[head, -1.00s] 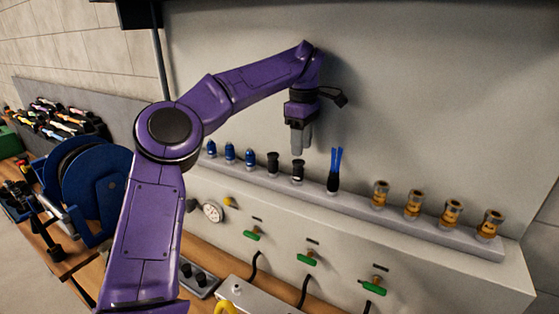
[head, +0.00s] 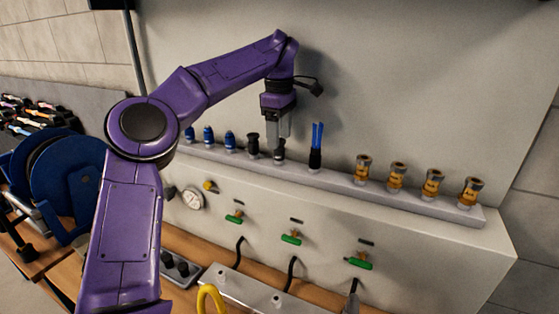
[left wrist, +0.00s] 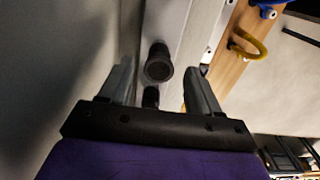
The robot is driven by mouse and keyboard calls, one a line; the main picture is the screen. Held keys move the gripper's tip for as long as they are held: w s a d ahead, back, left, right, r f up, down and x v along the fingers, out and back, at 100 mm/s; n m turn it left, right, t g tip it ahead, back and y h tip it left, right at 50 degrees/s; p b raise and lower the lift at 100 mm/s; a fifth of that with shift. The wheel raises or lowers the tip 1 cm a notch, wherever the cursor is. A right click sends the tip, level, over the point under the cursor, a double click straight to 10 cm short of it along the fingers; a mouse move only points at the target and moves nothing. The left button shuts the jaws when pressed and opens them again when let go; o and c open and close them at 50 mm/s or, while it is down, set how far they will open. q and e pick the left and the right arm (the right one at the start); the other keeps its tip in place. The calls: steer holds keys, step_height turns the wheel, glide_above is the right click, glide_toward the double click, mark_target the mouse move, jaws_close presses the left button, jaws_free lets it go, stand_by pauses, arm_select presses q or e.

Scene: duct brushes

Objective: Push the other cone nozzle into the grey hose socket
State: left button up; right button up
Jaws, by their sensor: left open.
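Two black nozzles stand upright on the grey ledge in the head view; I take these as the cone nozzles. One (head: 253,146) is just left of my left gripper (head: 276,147); the other (head: 280,154) is at the fingertips and partly hidden by them. My left gripper points down and is open. In the left wrist view its fingers (left wrist: 160,88) are spread, with a round black nozzle top (left wrist: 158,64) ahead and a second dark piece (left wrist: 151,96) between them. I cannot pick out the grey hose socket with certainty. My right gripper is not in view.
On the same ledge (head: 330,182), several blue nozzles (head: 208,137) stand to the left. A black piece with blue prongs (head: 316,148) and several brass fittings (head: 397,176) stand to the right. Green-handled valves (head: 291,237) and a gauge (head: 192,198) are below. The wall is close behind.

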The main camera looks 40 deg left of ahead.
arm_select(q)
step_height(320, 180, down, 4)
steer(key=shift+w+a+b, duration=0.1)
steer(key=shift+w+b, duration=0.05)
steer(key=shift+b, duration=0.55)
steer(key=shift+f, duration=0.3)
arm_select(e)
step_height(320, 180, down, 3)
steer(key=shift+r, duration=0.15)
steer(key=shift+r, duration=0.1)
arm_select(q)
steer(key=shift+p, duration=0.35)
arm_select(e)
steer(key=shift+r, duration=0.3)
arm_select(q)
steer(key=shift+r+p, duration=0.1)
steer(key=shift+p, duration=0.3)
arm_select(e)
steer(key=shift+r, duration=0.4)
